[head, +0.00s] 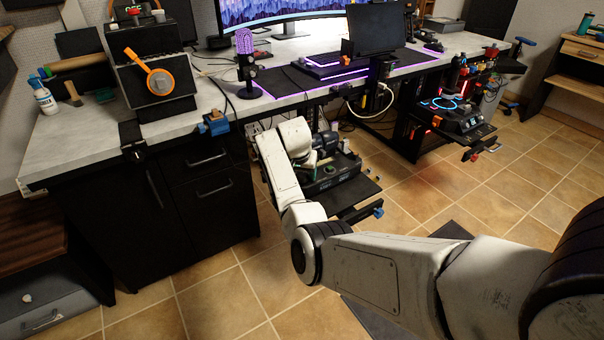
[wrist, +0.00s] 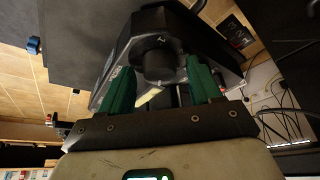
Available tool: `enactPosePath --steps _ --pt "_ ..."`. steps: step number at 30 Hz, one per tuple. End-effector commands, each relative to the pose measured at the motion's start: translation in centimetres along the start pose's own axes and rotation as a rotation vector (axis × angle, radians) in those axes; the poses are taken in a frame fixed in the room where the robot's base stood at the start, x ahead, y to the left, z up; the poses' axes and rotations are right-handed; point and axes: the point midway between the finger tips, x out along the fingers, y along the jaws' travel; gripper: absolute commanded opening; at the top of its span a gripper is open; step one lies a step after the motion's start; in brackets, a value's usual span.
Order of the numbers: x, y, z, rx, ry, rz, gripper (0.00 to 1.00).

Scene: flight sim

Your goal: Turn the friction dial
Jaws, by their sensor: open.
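A dark round knob (wrist: 160,57), which looks like the friction dial, is on the near face of a black control unit (wrist: 118,62) in the wrist view. My gripper (wrist: 158,68) is open, with one green finger on each side of the knob. I cannot tell whether either finger touches it. In the head view the black control unit (head: 330,180) sits low below the desk edge, and my gripper (head: 316,160) is at it. The dial is not clear there, partly hidden by my arm.
The unit is on a dark shelf (head: 357,197) by the desk (head: 215,98). Drawers (head: 208,185) stand to its left. A second control panel (head: 458,115) is to the right. Cables (head: 350,105) hang under the desk edge. The tiled floor (head: 225,285) in front is largely clear.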

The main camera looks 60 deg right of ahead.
Motion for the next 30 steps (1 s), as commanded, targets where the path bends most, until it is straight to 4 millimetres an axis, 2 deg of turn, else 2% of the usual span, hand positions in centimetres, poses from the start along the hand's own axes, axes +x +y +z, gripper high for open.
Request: enactPosePath --steps 2,18,30 --pt "-0.02 0.0 -0.01 0.0 0.0 0.0 0.62" --pt "-0.02 0.02 0.01 0.0 0.0 0.0 0.11" --pt "-0.31 0.15 -0.15 -0.066 -0.001 -0.027 0.09"
